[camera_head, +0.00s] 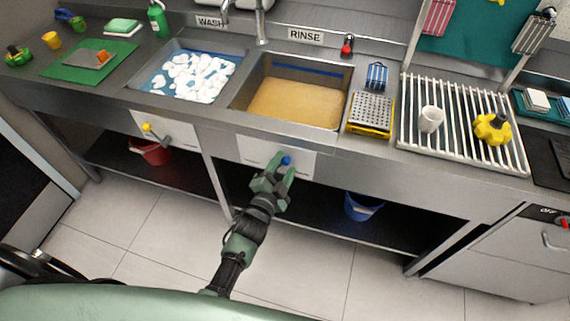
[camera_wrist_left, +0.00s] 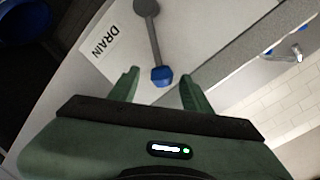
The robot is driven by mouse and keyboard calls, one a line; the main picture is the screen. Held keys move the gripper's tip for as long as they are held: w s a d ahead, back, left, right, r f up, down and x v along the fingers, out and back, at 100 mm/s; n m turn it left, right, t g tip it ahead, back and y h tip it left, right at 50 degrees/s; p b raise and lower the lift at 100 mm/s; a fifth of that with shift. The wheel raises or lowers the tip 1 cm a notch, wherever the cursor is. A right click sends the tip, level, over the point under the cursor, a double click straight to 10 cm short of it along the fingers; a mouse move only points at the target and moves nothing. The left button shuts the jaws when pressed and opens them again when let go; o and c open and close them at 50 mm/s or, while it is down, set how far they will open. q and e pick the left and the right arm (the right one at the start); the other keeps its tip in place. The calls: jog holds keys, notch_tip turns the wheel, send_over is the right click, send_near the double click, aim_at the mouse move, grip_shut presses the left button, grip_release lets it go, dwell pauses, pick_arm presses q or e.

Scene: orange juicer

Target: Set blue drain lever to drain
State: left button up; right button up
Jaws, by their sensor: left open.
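The blue drain lever's knob (camera_head: 286,160) shows on the white panel below the rinse basin. In the left wrist view the blue knob (camera_wrist_left: 161,76) sits at the end of a grey lever arm (camera_wrist_left: 153,40) that runs from a round pivot. A DRAIN label (camera_wrist_left: 103,40) is on the panel to the left of the lever. My left gripper (camera_head: 277,172) is open, with its fingertips on either side of the knob's near side; in the wrist view the knob lies between and slightly beyond the fingertips (camera_wrist_left: 158,82). Whether they touch it I cannot tell. My right gripper is not in view.
The rinse basin (camera_head: 262,67) holds brownish water. A yellow-knobbed lever (camera_head: 147,127) is on the panel to the left. A red bucket (camera_head: 150,152) and a blue bucket (camera_head: 362,207) stand under the counter. The counter's front edge lies just above the lever panel.

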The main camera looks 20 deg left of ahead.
pick_arm(q)
jog(key=s, duration=0.7)
jog(key=shift+a+r+b, duration=0.3)
jog(key=shift+r, duration=0.15)
jog(key=s+f+n+g, duration=0.25)
jog(key=s+f, duration=0.25)
jog(key=f, duration=0.4)
jog(key=s+a+f+n+g, duration=0.1)
jog(key=s+f+g, duration=0.3)
jog(key=f, duration=0.5)
jog(key=s+f+n+g, duration=0.1)
jog(key=s+f, duration=0.5)
jog(key=f, duration=0.3)
jog(key=s+a+f+n+g, duration=0.1)
jog(key=s+f, duration=0.3)
jog(key=s, duration=0.5)
jog(key=s+a+f+n+g+y, duration=0.1)
jog(key=s+a+f+g, duration=0.3)
jog(key=s, duration=0.5)
jog(key=s+a+f+n+g, duration=0.2)
jog(key=s+f, duration=0.3)
jog(key=s, duration=0.4)
jog(key=shift+a+f+n+g+y, duration=0.3)
jog(key=shift+f+n+g+y, duration=0.15)
jog(key=shift+g, duration=0.1)
